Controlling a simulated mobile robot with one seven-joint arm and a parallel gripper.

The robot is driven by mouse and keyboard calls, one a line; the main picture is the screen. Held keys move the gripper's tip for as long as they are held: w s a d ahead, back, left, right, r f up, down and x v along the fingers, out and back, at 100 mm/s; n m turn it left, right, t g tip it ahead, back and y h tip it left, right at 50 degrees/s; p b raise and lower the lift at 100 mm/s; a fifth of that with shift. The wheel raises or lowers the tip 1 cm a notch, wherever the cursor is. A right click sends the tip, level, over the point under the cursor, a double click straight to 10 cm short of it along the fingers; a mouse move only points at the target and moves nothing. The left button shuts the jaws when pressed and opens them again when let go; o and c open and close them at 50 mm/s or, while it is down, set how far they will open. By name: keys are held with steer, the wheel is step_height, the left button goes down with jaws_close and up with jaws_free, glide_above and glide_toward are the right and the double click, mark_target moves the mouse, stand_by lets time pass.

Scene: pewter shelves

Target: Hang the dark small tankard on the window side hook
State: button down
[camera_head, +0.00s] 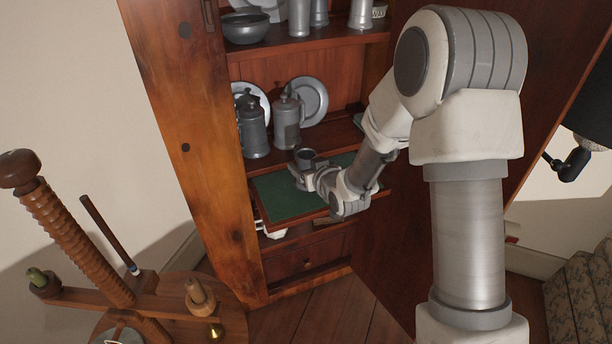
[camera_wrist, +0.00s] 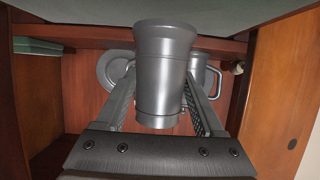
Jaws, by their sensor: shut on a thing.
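A small dark grey tankard (camera_head: 306,158) is held in my gripper (camera_head: 303,172), above the green-topped pull-out board of the wooden cupboard. In the wrist view the tankard (camera_wrist: 164,75) fills the middle, between the two fingers of my gripper (camera_wrist: 158,88), which are shut on it from both sides. Its handle cannot be told apart for certain. I cannot make out the window side hook in either view.
The green board (camera_head: 285,195) juts from the cupboard. Two lidded tankards (camera_head: 287,121) and plates (camera_head: 311,97) stand on the shelf behind. A bowl (camera_head: 246,27) is above. A wooden stand (camera_head: 75,240) is at lower left, a dark lamp (camera_head: 572,163) at right.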

steer(key=shift+f+b, duration=0.3)
steer(key=shift+f, duration=1)
steer(key=shift+f, duration=0.15)
jaws_free()
